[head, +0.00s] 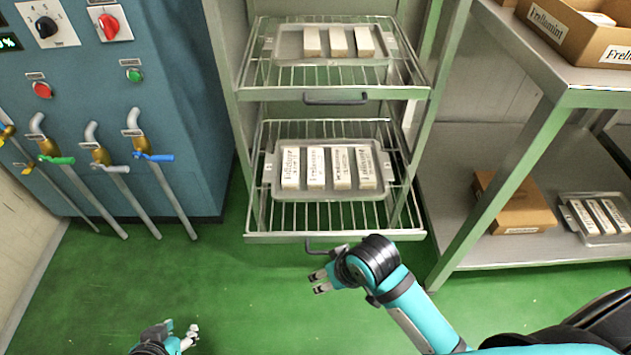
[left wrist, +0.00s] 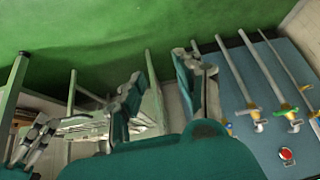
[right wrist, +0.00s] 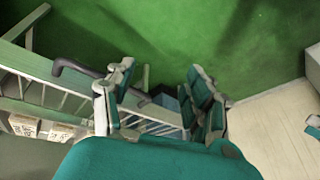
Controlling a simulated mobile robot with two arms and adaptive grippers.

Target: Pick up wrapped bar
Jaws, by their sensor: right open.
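Several white wrapped bars with printed labels (head: 316,168) lie side by side on a metal tray (head: 330,197) on the pulled-out lower rack shelf. In the right wrist view, wrapped bars (right wrist: 60,132) show at the lower left, partly cut off. My right gripper (head: 318,282) is open and empty, just in front of and below the lower shelf's front edge. Its two fingers stand apart in the right wrist view (right wrist: 158,100). My left gripper (head: 190,338) is low at the bottom edge of the head view, away from the rack, with its fingers apart and empty in the left wrist view (left wrist: 155,90).
An upper shelf tray (head: 288,43) holds three plain-topped bars. Black handles front both shelves; the lower handle (head: 325,250) is near my right gripper. A side table (head: 545,250) at right holds a cardboard box (head: 515,205) and more bars.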

